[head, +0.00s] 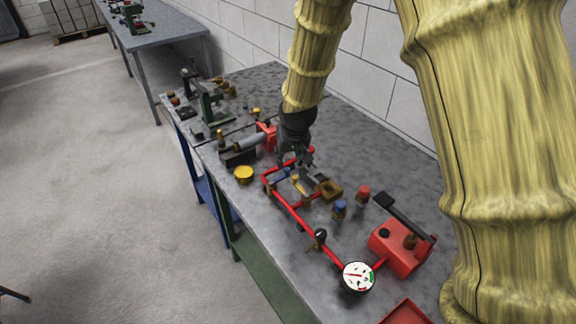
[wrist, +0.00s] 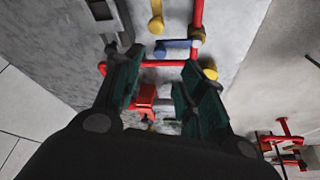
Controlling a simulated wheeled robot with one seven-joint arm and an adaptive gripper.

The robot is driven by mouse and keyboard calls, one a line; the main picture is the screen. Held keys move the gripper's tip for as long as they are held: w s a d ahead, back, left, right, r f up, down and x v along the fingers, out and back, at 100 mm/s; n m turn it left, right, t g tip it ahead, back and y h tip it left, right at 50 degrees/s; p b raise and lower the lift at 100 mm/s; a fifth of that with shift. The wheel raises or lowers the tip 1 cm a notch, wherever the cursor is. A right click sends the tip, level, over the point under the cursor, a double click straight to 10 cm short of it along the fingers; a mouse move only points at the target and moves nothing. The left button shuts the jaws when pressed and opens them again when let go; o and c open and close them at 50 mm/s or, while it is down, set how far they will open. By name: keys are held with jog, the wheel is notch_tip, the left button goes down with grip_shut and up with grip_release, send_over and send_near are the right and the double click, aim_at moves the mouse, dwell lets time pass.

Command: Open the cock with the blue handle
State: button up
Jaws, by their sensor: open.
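The cock with the blue handle (wrist: 178,44) sits on the red pipework (wrist: 197,18). In the wrist view the handle lies crosswise, just beyond the fingertips and between their lines. My gripper (wrist: 160,68) is open and empty, its two dark green fingers apart. In the head view my gripper (head: 306,158) hangs low over the far part of the red pipe frame (head: 290,207). A small blue part (head: 286,172) shows close to it, partly hidden. Whether a finger touches the handle I cannot tell.
On the grey bench (head: 262,222) stand a dial gauge (head: 358,277), a red box with a black lever (head: 396,250), a yellow round tin (head: 244,174) and small blue-capped (head: 340,208) and red-capped (head: 363,194) pieces. A block wall (head: 377,95) runs behind.

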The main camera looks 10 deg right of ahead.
aim_at(287, 169)
jog(key=shift+p+x, duration=1.1)
jog(key=shift+x, duration=2.6)
